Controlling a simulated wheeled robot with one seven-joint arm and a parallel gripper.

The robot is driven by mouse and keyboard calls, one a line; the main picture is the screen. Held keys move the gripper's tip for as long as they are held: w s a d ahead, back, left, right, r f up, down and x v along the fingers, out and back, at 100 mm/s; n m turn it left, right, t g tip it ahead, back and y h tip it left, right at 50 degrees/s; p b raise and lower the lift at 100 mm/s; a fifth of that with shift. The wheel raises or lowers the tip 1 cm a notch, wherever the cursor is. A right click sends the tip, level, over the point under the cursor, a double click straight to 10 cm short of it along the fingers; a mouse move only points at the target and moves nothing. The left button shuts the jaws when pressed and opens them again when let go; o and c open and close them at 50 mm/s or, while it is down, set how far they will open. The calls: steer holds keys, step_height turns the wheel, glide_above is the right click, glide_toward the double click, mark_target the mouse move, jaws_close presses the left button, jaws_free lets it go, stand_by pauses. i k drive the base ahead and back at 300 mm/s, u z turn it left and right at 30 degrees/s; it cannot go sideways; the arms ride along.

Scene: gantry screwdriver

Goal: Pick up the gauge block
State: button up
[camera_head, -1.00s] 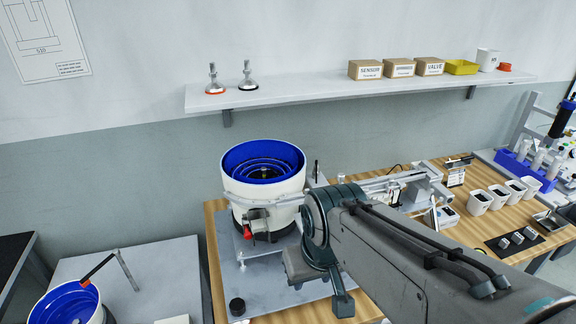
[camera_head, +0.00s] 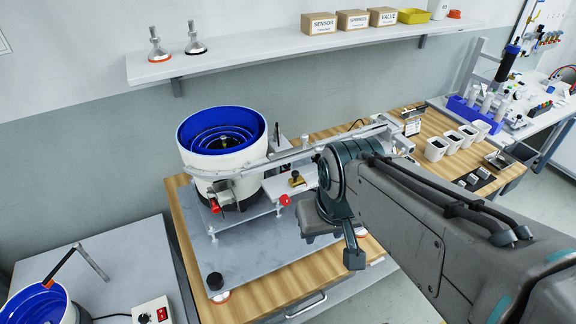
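Several small grey metal blocks (camera_head: 472,179) lie on a dark mat on the wooden bench at the right, partly cut off by my arm. They may include the gauge block, but they are too small to tell apart. My arm reaches in from the lower right and ends over the bench in front of the bowl feeder. My gripper (camera_head: 335,238) is at the arm's end, seen from behind. Its fingers are not clearly visible, and I see nothing held in it. It is well to the left of the metal blocks.
The bowl feeder (camera_head: 222,150) with a blue inside stands on a metal plate, its rail running right. Several white cups (camera_head: 458,138) stand behind the mat. A blue rack (camera_head: 473,114) is further right. A wall shelf (camera_head: 240,60) holds boxes. A control box (camera_head: 152,312) is lower left.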

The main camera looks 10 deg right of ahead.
mark_target(472, 179)
steer(key=z, duration=1.75)
steer(key=k, duration=0.65)
steer(key=z, duration=0.75)
steer(key=i, duration=2.1)
steer(key=u, duration=0.75)
steer(key=i, duration=0.5)
steer(key=u, duration=0.5)
